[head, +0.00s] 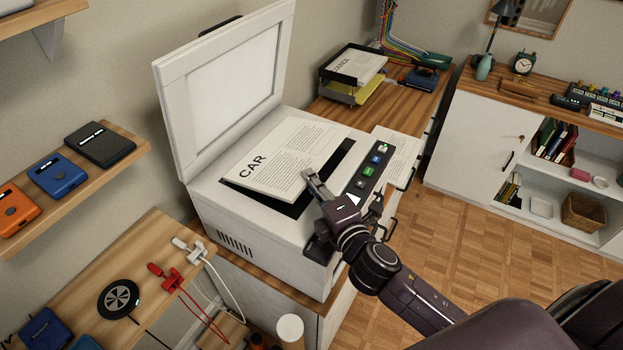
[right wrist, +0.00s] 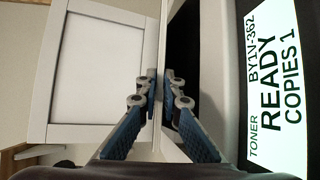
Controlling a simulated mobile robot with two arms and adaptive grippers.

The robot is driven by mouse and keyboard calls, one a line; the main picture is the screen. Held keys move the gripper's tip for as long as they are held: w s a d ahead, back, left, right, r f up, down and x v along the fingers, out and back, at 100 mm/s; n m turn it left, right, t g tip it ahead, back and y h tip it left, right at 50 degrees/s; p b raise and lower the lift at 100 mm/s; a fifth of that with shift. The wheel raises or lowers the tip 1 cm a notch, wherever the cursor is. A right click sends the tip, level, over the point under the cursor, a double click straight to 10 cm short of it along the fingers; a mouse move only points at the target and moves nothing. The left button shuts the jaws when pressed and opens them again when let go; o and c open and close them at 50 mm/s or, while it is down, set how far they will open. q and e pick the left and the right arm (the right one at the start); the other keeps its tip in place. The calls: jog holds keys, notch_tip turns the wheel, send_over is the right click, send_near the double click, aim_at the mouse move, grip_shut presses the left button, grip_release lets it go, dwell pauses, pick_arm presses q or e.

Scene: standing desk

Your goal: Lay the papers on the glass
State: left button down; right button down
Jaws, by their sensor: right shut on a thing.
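The copier (head: 222,215) stands with its lid (head: 230,78) raised. A white printed sheet or stack of papers (head: 290,150), headed "CAR", lies over the dark glass (head: 341,158). Dark glass shows along its right and front edges. My right gripper (head: 312,178) is shut on the papers' near right edge. My left gripper is not in view.
The control panel (head: 368,172) lies beside the glass, close to my right arm. Another printed sheet (head: 405,148) is beyond it. A paper tray (head: 352,68) stands on the counter behind. Shelves with small devices (head: 58,174) and cables (head: 172,278) are at left. The floor (head: 455,235) at right is clear.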

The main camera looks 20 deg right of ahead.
jog(key=shift+r, duration=0.1)
dwell(0.6)
jog(key=c, duration=2)
grip_release()
jog(key=shift+c, duration=0.2)
jog(key=shift+s, duration=0.1)
jog(key=s, duration=0.8)
jog(key=s+r, duration=0.1)
jog(key=s, duration=0.2)
jog(key=shift+s+d+r, duration=0.1)
jog(key=shift+s+d, duration=0.2)
jog(key=shift+s, duration=0.1)
